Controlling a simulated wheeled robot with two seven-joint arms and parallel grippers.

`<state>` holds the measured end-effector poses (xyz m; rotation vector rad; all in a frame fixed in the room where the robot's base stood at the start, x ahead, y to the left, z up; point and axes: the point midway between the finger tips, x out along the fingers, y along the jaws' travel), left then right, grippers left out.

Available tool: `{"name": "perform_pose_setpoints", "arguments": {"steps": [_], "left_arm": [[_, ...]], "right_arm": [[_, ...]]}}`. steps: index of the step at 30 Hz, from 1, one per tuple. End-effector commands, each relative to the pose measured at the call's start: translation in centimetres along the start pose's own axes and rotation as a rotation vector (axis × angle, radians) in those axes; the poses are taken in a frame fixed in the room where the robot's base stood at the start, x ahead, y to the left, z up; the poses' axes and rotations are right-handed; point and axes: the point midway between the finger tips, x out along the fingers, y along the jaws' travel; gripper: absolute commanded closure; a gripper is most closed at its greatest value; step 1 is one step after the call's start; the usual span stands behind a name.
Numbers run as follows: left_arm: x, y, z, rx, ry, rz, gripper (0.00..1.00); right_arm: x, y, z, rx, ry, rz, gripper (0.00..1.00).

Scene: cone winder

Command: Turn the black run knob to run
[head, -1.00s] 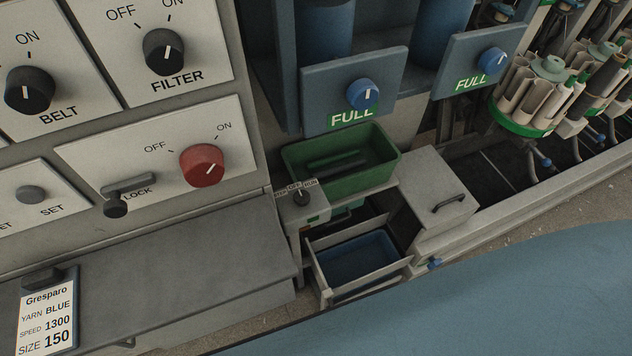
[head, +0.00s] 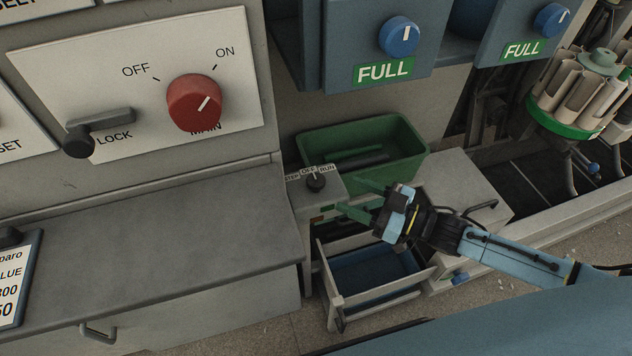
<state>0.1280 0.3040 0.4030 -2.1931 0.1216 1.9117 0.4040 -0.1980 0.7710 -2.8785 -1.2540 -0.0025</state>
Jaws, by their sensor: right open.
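The knob's white mark appears to point toward OFF. My right gripper (head: 352,197) comes in from the right, with its two green fingers apart and pointing left at the box. It is open and empty, just right of the knob and apart from it. My left gripper is not in view.
A green bin (head: 408,160) stands behind the gripper. An open drawer with a blue tray (head: 372,276) is below it. A grey box with a handle (head: 470,190) is to the right. A red main knob (head: 195,103) and lock lever (head: 97,123) are at upper left.

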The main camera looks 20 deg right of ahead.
Motion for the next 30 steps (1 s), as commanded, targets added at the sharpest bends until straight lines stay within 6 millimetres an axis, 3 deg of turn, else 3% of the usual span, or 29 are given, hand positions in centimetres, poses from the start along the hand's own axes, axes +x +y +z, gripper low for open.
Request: {"name": "perform_pose_setpoints", "arguments": {"steps": [6,12,18,26,30], "left_arm": [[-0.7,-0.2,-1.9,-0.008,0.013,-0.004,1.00],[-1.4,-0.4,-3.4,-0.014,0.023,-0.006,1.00],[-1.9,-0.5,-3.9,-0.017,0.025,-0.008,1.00],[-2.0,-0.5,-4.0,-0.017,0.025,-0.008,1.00],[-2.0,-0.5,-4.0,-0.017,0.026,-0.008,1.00]], "right_arm": [[5.0,0.1,0.1,-0.002,0.003,0.000,0.44],[8.1,0.0,0.1,-0.001,0.001,0.001,0.44],[9.4,0.0,0.1,-0.001,-0.002,0.002,0.44],[9.5,0.0,0.1,-0.001,-0.002,0.002,0.44],[9.4,0.1,0.1,-0.001,-0.002,0.002,0.59]]}}
